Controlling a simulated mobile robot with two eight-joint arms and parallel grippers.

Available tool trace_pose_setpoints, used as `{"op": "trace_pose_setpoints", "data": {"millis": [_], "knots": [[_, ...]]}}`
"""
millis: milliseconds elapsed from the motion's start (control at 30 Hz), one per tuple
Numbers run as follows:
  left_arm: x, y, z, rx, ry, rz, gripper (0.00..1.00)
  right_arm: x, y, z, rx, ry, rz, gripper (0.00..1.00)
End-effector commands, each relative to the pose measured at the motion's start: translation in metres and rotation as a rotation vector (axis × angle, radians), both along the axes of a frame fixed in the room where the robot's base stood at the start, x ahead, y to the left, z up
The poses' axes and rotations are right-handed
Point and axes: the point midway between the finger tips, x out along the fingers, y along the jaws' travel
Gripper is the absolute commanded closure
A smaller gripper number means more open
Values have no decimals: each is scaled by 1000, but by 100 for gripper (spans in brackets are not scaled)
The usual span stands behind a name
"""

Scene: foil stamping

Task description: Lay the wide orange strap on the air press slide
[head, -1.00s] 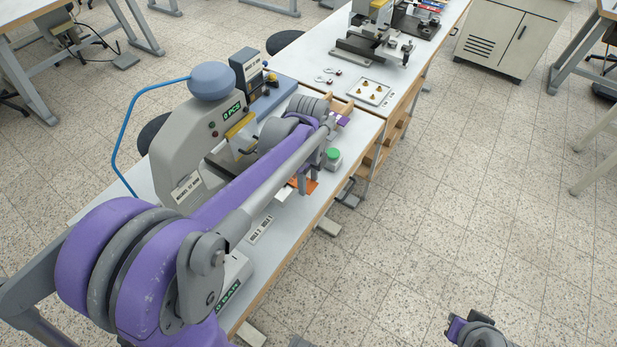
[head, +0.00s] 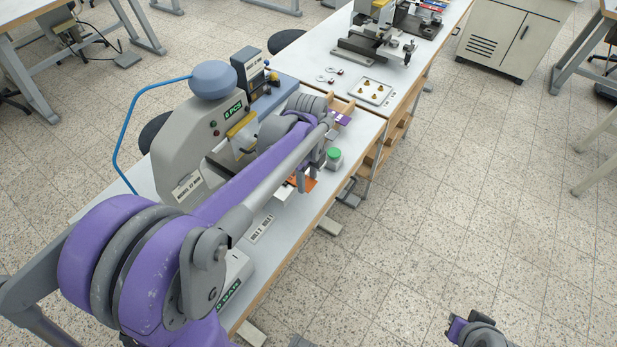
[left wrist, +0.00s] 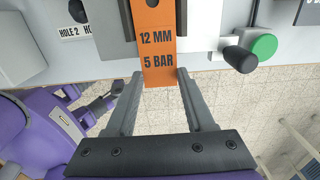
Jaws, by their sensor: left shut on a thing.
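The wide orange strap (left wrist: 158,50), printed "12 MM" and "5 BAR" with a dark hole, runs up between my left gripper's fingers in the left wrist view. My left gripper (left wrist: 160,78) is shut on its near end, one finger at each side. Its far part lies over a pale metal plate (left wrist: 105,22), apparently the slide; contact is unclear. In the head view the strap (head: 301,184) shows as a small orange patch below my left gripper (head: 308,178), in front of the grey air press (head: 185,150). My right gripper (head: 455,328) is at the bottom right, far from the bench.
A black knob (left wrist: 240,58) on a rod sits close to the strap's right. A labelled box (head: 235,280) stands at the bench's near end. A tray with brass pieces (head: 374,91) is farther back.

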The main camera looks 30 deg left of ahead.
Motion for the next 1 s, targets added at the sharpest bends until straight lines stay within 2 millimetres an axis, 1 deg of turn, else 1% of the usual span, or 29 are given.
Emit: {"op": "trace_pose_setpoints", "data": {"millis": [67,100,167,200,300,567,667,767,1000], "knots": [[0,1,0,0,0,0,99,0,0,0,0,0,0,100],[0,1,0,0,0,0,45,0,0,0,0,0,0,100],[0,1,0,0,0,0,34,0,0,0,0,0,0,100],[0,1,0,0,0,0,27,0,0,0,0,0,0,100],[0,1,0,0,0,0,11,0,0,0,0,0,0,100],[0,1,0,0,0,1,11,0,0,0,0,0,0,100],[0,1,6,0,0,1,11,0,0,1,0,0,0,100],[0,1,19,0,0,1,11,1,0,2,0,-1,0,100],[0,1,68,0,0,1,11,2,0,7,0,-4,0,100]]}}
